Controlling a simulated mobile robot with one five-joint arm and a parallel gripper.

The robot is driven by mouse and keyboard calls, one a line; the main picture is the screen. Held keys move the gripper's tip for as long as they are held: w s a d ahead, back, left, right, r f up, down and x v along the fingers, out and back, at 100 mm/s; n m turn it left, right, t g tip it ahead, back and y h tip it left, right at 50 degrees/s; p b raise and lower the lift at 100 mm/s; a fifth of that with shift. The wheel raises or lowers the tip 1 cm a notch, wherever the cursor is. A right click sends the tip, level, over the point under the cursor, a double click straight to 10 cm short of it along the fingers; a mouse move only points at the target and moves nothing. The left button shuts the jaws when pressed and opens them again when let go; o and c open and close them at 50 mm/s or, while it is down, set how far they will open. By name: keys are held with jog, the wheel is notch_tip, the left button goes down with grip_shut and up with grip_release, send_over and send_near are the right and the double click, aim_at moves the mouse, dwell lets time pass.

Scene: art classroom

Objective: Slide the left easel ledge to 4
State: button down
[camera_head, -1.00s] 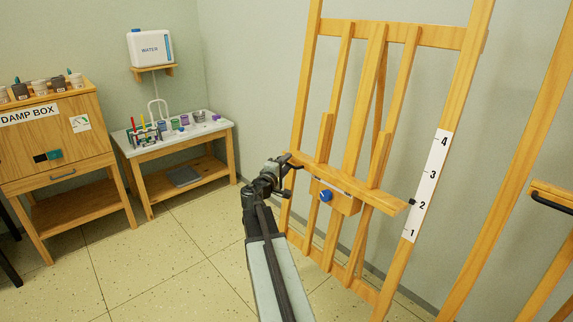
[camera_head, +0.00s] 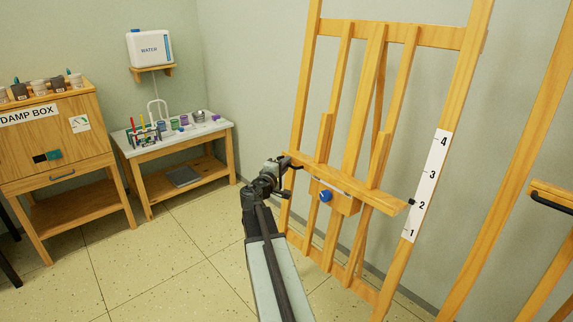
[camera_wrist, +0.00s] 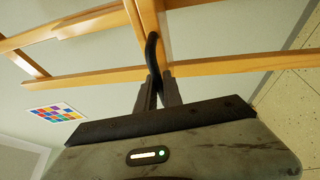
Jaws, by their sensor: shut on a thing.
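The left easel (camera_head: 375,50) is a light wood frame against the wall. Its ledge (camera_head: 352,185) runs across the frame, with a blue knob (camera_head: 325,196) on a block below it. A white scale (camera_head: 427,185) on the right post reads 1 to 4 upward. The ledge's black pointer (camera_head: 411,202) is at about 2. My gripper (camera_head: 288,165) is at the ledge's left end. In the wrist view its fingers (camera_wrist: 156,90) are shut on a black curved handle (camera_wrist: 151,52). The fingers partly hide the handle.
A second easel (camera_head: 545,195) stands at the right edge, with its own black handle. A damp box cabinet (camera_head: 60,145) and a low table (camera_head: 180,136) with art supplies stand at the left. A water container (camera_head: 150,48) sits on a wall shelf. The floor between is clear.

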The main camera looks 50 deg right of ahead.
dwell(0.7)
jog(key=shift+d, duration=0.3)
jog(key=shift+a+r, duration=0.1)
jog(key=shift+a, duration=0.15)
jog(key=shift+r+p, duration=0.45)
jog(key=shift+p, duration=0.1)
jog(key=d+r+p, duration=0.1)
jog(key=r+p, duration=0.8)
jog(key=d+r+p, duration=0.2)
jog(key=r+p, duration=0.8)
jog(key=shift+d, duration=0.25)
jog(key=shift+r, duration=0.1)
